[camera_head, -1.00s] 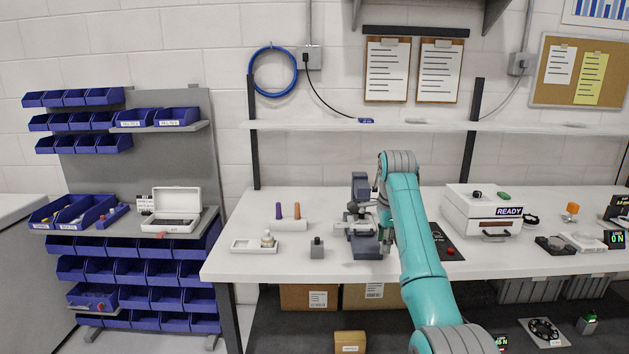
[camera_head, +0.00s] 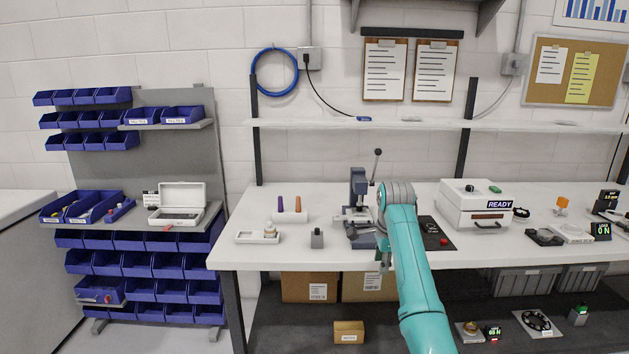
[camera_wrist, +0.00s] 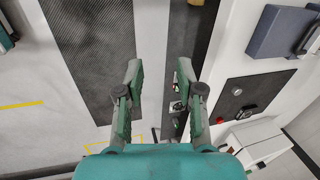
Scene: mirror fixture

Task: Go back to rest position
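My arm's teal link (camera_head: 412,262) reaches up from the lower right of the head view and bends down at its grey joint in front of the bench. My gripper is mostly hidden there behind the arm; only a small part shows near the bench's front edge. In the wrist view my gripper (camera_wrist: 160,72) has its two green-grey fingers spread wide with nothing between them. The grey-blue bench fixture (camera_head: 358,188) stands just left of the arm, its ball-ended lever (camera_head: 376,163) pointing up. It appears apart from the arm.
The white bench (camera_head: 285,253) carries a white box marked READY (camera_head: 478,208), a dark panel with a red button (camera_head: 443,241), a small grey block (camera_head: 317,238) and a holder with two pegs (camera_head: 288,215). Cardboard boxes (camera_head: 308,287) sit below. Blue bins (camera_head: 92,262) fill the left rack.

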